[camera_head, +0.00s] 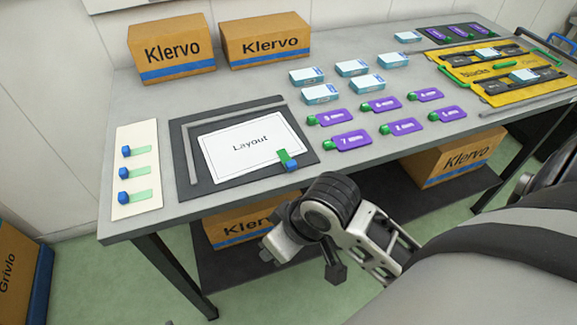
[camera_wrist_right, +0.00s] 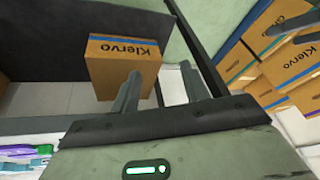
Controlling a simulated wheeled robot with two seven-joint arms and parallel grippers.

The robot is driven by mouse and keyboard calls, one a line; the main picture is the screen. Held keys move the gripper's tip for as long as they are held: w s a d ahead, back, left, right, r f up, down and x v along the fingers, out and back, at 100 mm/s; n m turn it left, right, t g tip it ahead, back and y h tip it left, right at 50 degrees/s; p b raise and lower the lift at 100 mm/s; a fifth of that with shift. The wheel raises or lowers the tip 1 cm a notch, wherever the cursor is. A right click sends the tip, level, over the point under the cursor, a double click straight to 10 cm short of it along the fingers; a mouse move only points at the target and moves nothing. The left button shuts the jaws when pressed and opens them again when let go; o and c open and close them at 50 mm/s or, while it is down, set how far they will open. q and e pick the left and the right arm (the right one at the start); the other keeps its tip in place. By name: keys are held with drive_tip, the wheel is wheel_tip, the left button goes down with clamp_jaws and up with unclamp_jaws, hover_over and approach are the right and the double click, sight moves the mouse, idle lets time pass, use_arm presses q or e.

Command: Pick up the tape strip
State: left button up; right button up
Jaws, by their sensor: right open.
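In the head view, several green tape strips with blue block ends are in sight. Three lie on a white card (camera_head: 122,193) at the table's left end: a back strip (camera_head: 143,149), a middle strip (camera_head: 142,171) and a front strip (camera_head: 141,195). Another strip (camera_head: 284,155) lies at the front right corner of the Layout sheet (camera_head: 236,147).
The Layout sheet lies on a dark mat (camera_head: 190,185) with grey bars along its edges. Purple tags (camera_head: 350,140), pale blue boxes (camera_head: 321,94) and a yellow tray (camera_head: 480,90) stand to the right. Klervo cartons (camera_head: 265,40) stand at the back and below the table.

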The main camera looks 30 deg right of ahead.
drive_tip(key=w+a+r+g, duration=0.1)
drive_tip(key=w+r, duration=0.3)
drive_tip(key=w, duration=0.2)
wheel_tip(320, 180, up, 16)
drive_tip(key=m+g+h, duration=0.3)
drive_tip(key=m, duration=0.1)
hover_over(290, 161)
drive_tip(key=f, duration=0.3)
drive_tip(key=f+b, duration=0.1)
drive_tip(key=f, duration=0.6)
drive_tip(key=shift+w+d, duration=0.25)
drive_tip(key=shift+d, duration=0.05)
drive_tip(key=shift+s+a+f, duration=0.1)
drive_tip(key=shift+a+f, duration=0.05)
drive_tip(key=shift+f, duration=1.2)
drive_tip(key=shift+s+a+f, duration=0.1)
drive_tip(key=shift+f, duration=1.2)
drive_tip(key=shift+w+y, duration=0.1)
drive_tip(key=shift+y, duration=0.2)
drive_tip(key=c, duration=0.8)
